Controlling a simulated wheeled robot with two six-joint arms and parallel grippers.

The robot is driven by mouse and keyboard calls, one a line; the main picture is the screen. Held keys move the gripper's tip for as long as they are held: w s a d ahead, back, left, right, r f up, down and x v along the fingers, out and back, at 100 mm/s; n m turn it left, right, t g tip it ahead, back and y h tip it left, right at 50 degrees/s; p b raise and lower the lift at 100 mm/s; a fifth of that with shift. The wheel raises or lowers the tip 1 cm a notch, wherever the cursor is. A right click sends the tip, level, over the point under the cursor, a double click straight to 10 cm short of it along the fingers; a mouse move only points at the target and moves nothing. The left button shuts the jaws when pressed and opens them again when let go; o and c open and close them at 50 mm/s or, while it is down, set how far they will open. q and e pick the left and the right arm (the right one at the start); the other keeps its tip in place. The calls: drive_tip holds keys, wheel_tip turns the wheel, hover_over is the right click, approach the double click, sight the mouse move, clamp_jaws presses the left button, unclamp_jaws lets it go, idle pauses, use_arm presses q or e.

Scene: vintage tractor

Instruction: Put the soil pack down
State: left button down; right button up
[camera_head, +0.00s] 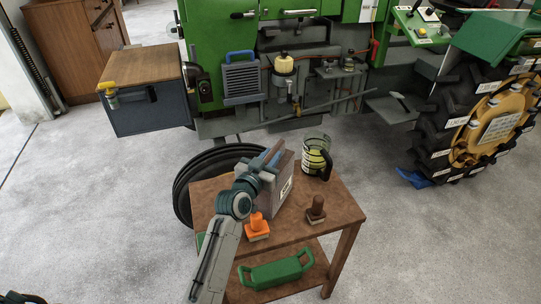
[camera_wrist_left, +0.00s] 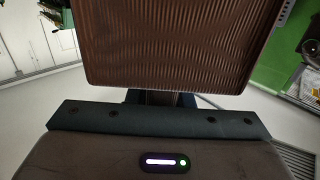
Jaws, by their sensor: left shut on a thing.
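The soil pack (camera_head: 285,187) is a grey-brown box with a pale label on its right face. It is upright over the back middle of a small wooden table (camera_head: 333,199). My left gripper (camera_head: 263,166) is shut on its upper part, from the near left. The arm hides the pack's left side and part of its lower edge, so I cannot tell whether it touches the tabletop. In the left wrist view, a brown ribbed surface (camera_wrist_left: 175,45), seemingly the pack, stands close in front of the gripper. My right gripper is not in view.
An orange stamp-like object (camera_head: 258,227) and a brown one (camera_head: 316,210) stand near the table's front. A jug with yellow-green contents (camera_head: 316,155) stands at the back. A green handled item (camera_head: 275,272) lies on the lower shelf. A green tractor (camera_head: 330,60) stands behind.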

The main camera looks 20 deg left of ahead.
use_arm(q)
drive_tip(key=c, duration=1.5)
unclamp_jaws()
drive_tip(key=shift+o, duration=1.1)
drive_tip(key=shift+s, duration=0.15)
